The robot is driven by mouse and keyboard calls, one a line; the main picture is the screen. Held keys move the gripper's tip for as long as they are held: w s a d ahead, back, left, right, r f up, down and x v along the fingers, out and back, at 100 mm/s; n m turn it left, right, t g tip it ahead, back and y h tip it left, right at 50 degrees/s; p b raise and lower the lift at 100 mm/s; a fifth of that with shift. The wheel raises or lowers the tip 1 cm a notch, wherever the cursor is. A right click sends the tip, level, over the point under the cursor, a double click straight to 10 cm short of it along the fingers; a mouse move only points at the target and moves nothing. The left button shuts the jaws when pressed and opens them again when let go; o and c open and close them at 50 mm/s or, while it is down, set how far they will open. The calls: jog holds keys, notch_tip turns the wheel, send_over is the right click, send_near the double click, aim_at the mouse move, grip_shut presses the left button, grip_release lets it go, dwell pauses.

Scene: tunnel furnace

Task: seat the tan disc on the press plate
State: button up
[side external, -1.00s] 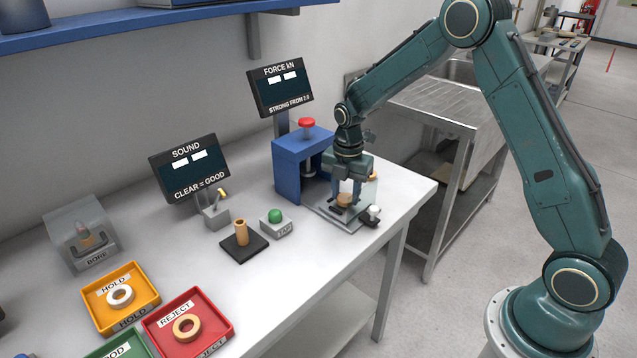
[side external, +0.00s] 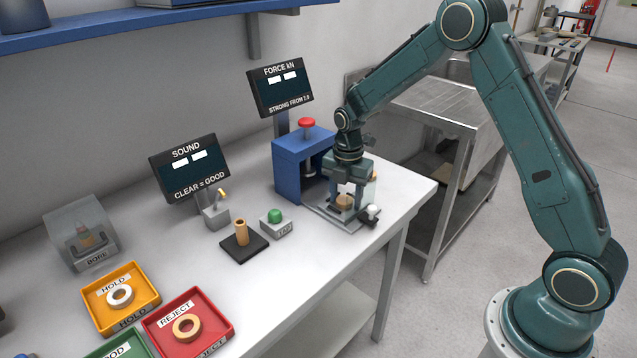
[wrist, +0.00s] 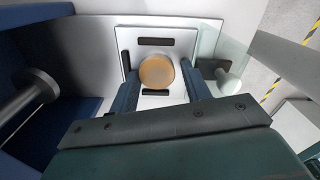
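The tan disc (side external: 344,202) lies flat on the press plate (wrist: 182,52), beside the blue press. In the wrist view the disc (wrist: 157,72) sits between the dark bars on the plate, near its middle. My gripper (side external: 348,193) is just above the disc, pointing down. In the wrist view its two fingers (wrist: 160,85) stand apart on either side of the disc, with a gap showing at the right. The gripper is open and holds nothing. The disc's underside is hidden.
The blue press (side external: 288,170) with a red knob stands left of my gripper. A clear guard (wrist: 234,60) and a pale knob (side external: 373,211) are at the right. A green button (side external: 274,215) and a tan cylinder on a black base (side external: 241,232) stand farther left.

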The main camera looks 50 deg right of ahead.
jog(key=shift+r, duration=0.2)
jog(key=shift+w+r, duration=0.15)
jog(key=shift+r, duration=0.4)
notch_tip(320, 180, up, 12)
jog(key=shift+r, duration=0.2)
dwell(0.4)
jog(key=s+a+r+m+t, duration=0.35)
jog(key=s+r+m, duration=0.65)
jog(key=s, duration=0.4)
jog(key=s+a+m+t, duration=0.1)
jog(key=s+m, duration=0.4)
jog(key=s, duration=0.2)
jog(key=s+a+m+t, duration=0.1)
jog(key=s+a+m, duration=0.1)
jog(key=s+m, duration=0.4)
jog(key=shift+s+a+f, duration=0.15)
jog(key=shift+s+a, duration=0.1)
jog(key=shift+s, duration=0.95)
